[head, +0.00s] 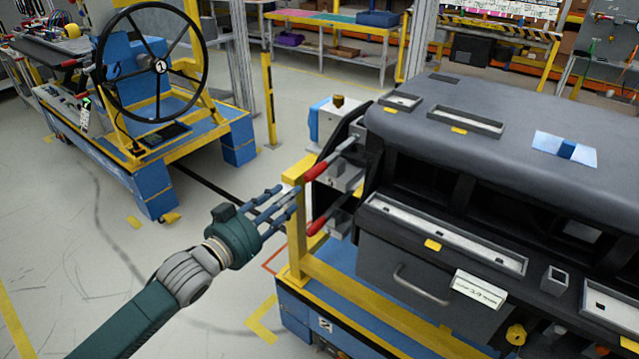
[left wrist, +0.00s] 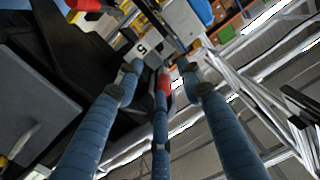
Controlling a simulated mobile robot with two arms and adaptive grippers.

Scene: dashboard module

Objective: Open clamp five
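Clamps with red handles sit on the left side of the dashboard module. In the head view, an upper red handle (head: 330,158) and a lower red handle (head: 324,217) point down and left. My left gripper (head: 286,198) is just left of them, by the yellow post, with its fingers apart and nothing visibly held. In the left wrist view, a white label with a "5" (left wrist: 141,50) is just beyond the fingertips (left wrist: 163,72). A red handle (left wrist: 163,82) shows at the middle fingertip; I cannot tell if they touch. My right gripper is out of view.
The yellow frame post (head: 297,225) stands close to my left fingers. The grey dashboard (head: 520,125) fills the right side on a blue and yellow cart. A second cart with a black steering wheel (head: 160,66) stands at the back left. Floor between is clear.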

